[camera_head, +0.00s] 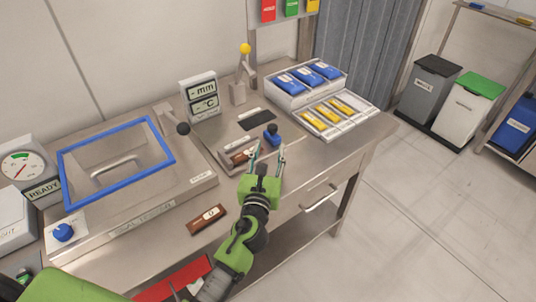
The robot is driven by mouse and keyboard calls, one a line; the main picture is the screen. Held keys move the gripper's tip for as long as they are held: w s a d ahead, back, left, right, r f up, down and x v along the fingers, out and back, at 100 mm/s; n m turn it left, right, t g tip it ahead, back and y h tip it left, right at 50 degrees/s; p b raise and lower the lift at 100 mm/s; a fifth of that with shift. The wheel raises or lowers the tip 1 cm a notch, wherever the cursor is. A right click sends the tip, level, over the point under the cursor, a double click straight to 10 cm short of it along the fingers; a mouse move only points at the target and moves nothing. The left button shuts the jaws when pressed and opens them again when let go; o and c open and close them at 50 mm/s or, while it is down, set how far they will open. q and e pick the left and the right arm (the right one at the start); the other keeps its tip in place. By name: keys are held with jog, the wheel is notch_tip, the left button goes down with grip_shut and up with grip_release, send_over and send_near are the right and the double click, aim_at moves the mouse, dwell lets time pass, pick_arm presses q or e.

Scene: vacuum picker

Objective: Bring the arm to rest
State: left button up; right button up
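A small blue-topped piece (271,132) stands just beyond the fingertips, on or beside a small metal fixture. A brown piece (243,156) lies in that fixture, left of the fingers. Whether the fingers touch the fixture I cannot tell. My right gripper is not in view.
A blue-framed chamber (160,138) and a gauge (22,168) stand at left. A brown labelled block (208,219) lies on the bench. A display (200,97) and a yellow-knobbed lever (244,48) stand behind. Trays of blue and yellow packs (359,118) are at right. Bins (468,108) stand beyond open floor.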

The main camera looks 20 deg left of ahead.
pick_arm(q)
jog(key=shift+s+d, duration=0.1)
jog(key=shift+s, duration=0.65)
